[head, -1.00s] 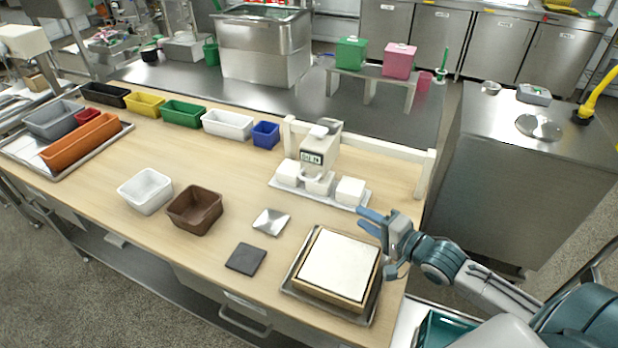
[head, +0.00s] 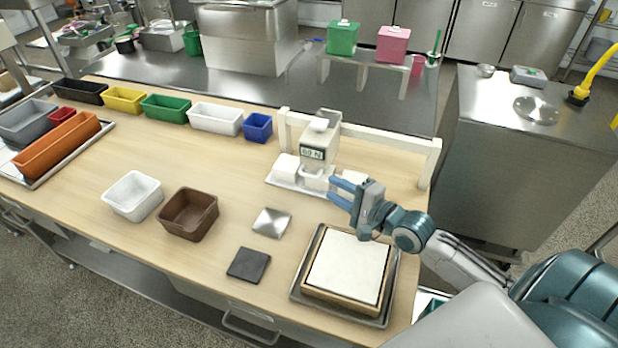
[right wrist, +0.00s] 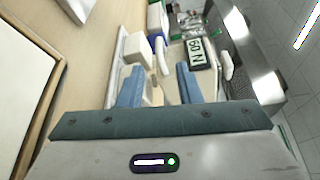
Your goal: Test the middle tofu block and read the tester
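The white tester (head: 322,140) stands over a tray (head: 280,184) of white tofu blocks at the back of the wooden table. Its small display (head: 312,153) seems to read 60 N; the same display is turned sideways in the right wrist view (right wrist: 195,52). The middle tofu block (head: 318,182) sits under the tester's head. The left block (head: 286,165) is beside it; the right block (head: 353,179) is partly hidden by my gripper. My right gripper (head: 331,188) is open, its fingers pointing left toward the tester's front. A white tester part (right wrist: 162,56) shows between the fingertips (right wrist: 160,70). My left gripper is out of view.
A framed white slab (head: 347,268) lies on a tray below my right gripper. A silver plate (head: 272,222), dark pad (head: 248,265), brown bin (head: 189,213) and white bin (head: 133,195) stand to the left. A white rail (head: 385,143) runs behind the tester.

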